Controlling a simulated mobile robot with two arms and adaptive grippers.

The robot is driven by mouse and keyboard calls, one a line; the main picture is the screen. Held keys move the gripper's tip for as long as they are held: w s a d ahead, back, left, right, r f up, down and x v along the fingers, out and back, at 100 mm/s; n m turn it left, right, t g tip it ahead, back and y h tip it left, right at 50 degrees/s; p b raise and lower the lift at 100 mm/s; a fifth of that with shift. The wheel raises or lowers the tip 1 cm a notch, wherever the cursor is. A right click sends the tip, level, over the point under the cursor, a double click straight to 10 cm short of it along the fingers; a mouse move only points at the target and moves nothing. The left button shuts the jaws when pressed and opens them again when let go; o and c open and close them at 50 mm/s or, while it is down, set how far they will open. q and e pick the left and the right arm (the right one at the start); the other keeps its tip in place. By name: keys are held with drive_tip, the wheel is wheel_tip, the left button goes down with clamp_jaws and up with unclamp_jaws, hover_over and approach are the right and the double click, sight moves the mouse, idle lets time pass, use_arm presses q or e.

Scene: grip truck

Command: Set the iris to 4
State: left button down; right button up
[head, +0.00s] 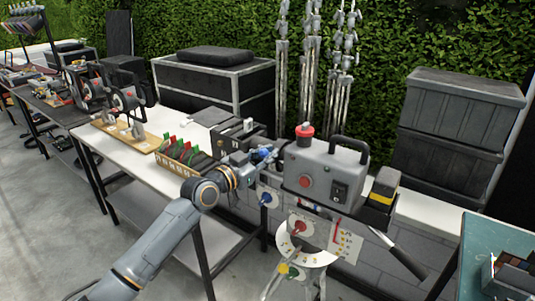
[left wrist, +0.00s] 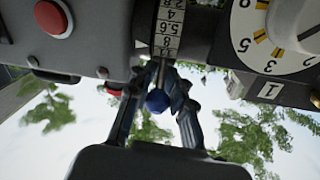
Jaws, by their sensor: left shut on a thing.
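A grey camera-like box (head: 322,170) with a black handle and red button stands on a support in the head view. My left gripper (head: 266,156) reaches its left side. In the left wrist view, the dark fingers of my left gripper (left wrist: 160,98) are shut on a blue ball knob (left wrist: 157,101) on a short stem. The stem rises to a white iris scale (left wrist: 168,28) with 2.8, 4, 5.6 and 8. A white triangle mark (left wrist: 141,44) beside the scale sits about level with the 8. My right gripper is out of view.
A numbered white dial (left wrist: 275,35) sits right of the scale, and a red button (left wrist: 53,18) at upper left. Another blue ball (head: 265,198) shows below my gripper. White tables (head: 125,155) with gear stand left; a teal table (head: 485,240) stands at lower right.

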use_arm(q)
drive_tip(key=shift+w+d+r+g+y+p, duration=0.2)
drive_tip(key=shift+r+g+y+p, duration=0.35)
drive_tip(key=shift+p, duration=0.45)
drive_tip(key=shift+r, duration=0.1)
drive_tip(key=shift+w+d+r, duration=0.1)
drive_tip(key=shift+w+r, duration=0.15)
drive_tip(key=shift+r, duration=0.25)
drive_tip(key=shift+w+d+r+g+p, duration=0.25)
drive_tip(key=shift+w+d+r+p, duration=0.15)
drive_tip(key=shift+r, duration=0.2)
drive_tip(key=shift+w+d+g+y, duration=0.15)
drive_tip(key=shift+w+g+y, duration=0.15)
drive_tip(key=shift+y, duration=0.05)
drive_tip(key=shift+w+d+r, duration=0.2)
drive_tip(key=shift+w+d, duration=0.05)
drive_tip(key=shift+w, duration=0.2)
drive_tip(key=shift+f, duration=0.15)
